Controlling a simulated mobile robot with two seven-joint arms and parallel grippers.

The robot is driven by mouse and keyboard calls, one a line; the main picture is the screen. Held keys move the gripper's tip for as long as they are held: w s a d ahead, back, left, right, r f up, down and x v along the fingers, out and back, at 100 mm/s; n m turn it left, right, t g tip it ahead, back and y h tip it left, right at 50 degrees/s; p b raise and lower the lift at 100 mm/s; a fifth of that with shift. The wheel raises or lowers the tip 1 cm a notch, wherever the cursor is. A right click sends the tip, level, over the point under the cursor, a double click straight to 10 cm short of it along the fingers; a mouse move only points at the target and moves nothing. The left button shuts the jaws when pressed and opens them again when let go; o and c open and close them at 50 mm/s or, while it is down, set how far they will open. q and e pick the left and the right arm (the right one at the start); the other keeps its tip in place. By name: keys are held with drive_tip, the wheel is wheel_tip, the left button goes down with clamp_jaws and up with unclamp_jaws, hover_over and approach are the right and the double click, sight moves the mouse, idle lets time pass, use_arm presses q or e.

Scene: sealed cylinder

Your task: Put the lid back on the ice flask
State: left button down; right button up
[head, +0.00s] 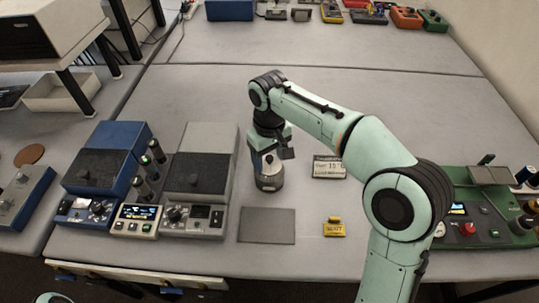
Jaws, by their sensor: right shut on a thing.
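The ice flask (268,181) is a small silvery cylinder with a dark band at its base, standing upright on the grey bench. My right arm reaches in from the lower right and bends down over it. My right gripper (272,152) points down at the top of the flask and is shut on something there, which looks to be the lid. The lid is mostly hidden by the gripper, so I cannot tell whether it touches the rim. My left gripper is out of view.
A blue device (105,165) and a grey device (200,175) stand left of the flask. A grey mat (267,225), a yellow tag (334,228) and a label card (328,168) lie close by. A green control unit (485,215) is at right.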

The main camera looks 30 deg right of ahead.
idle(0.3)
drive_tip(key=o, duration=1.2)
drive_tip(key=shift+r+p, duration=1.6)
drive_tip(key=shift+r, duration=0.4)
drive_tip(key=shift+r+p, duration=1.1)
drive_tip(key=shift+r, duration=0.45)
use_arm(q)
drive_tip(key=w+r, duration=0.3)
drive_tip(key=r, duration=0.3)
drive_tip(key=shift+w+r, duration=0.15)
use_arm(e)
clamp_jaws()
drive_tip(key=shift+f, duration=0.25)
